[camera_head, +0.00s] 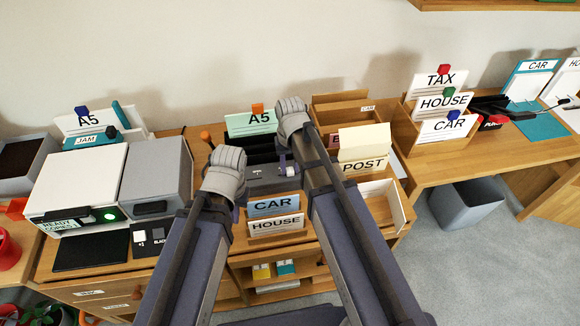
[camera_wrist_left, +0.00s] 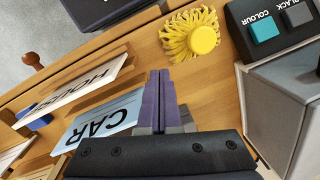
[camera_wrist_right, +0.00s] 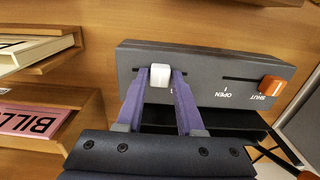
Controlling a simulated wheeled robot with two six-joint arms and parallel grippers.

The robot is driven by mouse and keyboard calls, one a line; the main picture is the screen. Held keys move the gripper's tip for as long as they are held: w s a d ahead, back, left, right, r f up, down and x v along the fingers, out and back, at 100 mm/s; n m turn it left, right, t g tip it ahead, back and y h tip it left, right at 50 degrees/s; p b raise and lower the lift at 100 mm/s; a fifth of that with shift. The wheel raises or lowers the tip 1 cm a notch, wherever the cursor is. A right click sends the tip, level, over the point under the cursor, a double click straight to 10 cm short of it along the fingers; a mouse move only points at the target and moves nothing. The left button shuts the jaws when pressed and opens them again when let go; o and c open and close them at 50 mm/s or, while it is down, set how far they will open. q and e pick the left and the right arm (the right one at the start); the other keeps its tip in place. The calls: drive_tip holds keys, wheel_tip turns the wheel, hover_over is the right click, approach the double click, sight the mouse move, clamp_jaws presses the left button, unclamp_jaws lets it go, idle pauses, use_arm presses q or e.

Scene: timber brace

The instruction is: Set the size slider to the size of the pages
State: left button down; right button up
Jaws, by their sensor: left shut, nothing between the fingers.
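A dark grey device (camera_head: 262,188) stands on the middle desk between my arms. In the right wrist view it carries a white slider knob (camera_wrist_right: 160,75) in a slot, and an orange knob (camera_wrist_right: 272,86) beside the words OPEN and SHUT. My right gripper (camera_wrist_right: 160,72) is open, its fingers on either side of the white knob with small gaps. The size mark under it is mostly hidden. A green card marked A5 (camera_head: 258,121) stands behind the device. My left gripper (camera_wrist_left: 160,72) is shut and empty, above the desk near the CAR card (camera_wrist_left: 103,120).
A grey-and-white printer (camera_head: 155,175) stands at left, with a white A5 card (camera_head: 85,122) behind it. CAR and HOUSE cards (camera_head: 275,225) stand in front of the device. The POST box (camera_head: 365,165) is at right. A yellow fringed object (camera_wrist_left: 200,36) lies near my left gripper.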

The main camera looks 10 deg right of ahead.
clamp_jaws()
idle(1.0)
